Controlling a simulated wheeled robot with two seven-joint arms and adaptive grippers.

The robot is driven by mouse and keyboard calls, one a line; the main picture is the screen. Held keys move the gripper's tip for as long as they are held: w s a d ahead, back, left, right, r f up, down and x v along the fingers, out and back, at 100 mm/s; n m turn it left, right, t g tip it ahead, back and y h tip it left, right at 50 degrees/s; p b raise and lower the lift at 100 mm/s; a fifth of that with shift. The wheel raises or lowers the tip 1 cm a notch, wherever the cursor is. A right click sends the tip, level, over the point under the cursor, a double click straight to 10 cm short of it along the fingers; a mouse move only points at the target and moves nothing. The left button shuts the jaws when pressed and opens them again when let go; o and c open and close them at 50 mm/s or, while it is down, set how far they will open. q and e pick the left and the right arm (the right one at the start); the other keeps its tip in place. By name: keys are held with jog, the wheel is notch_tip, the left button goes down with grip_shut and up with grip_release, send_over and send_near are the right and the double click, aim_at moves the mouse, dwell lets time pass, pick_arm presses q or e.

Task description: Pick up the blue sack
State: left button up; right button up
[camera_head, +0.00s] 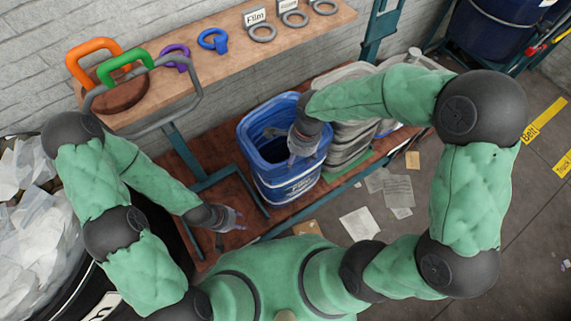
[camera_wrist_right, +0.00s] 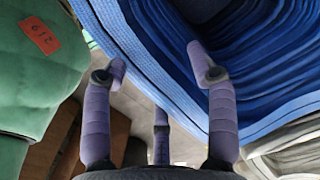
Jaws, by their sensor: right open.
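The blue sack (camera_head: 258,174) stands upright and open-topped on the brown platform, with pale print on its front. My right gripper (camera_head: 298,153) is at its right rim, over the opening, and hides part of that rim. In the right wrist view, the sack's layered blue wall (camera_wrist_right: 150,50) passes behind and between the spread purple fingers of the right gripper (camera_wrist_right: 160,75). I cannot tell whether they touch it. My left gripper (camera_head: 236,218) is low, left of the sack and apart from it; its fingers are too small to read.
A grey-white stack of sacks (camera_head: 350,135) stands right beside the blue sack. A wooden shelf (camera_head: 215,60) with coloured rings and handles runs behind. A teal metal frame (camera_head: 210,180) stands on the left. Papers (camera_head: 360,223) lie on the floor; a bag of white scraps (camera_head: 35,215) is far left.

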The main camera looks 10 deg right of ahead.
grip_shut()
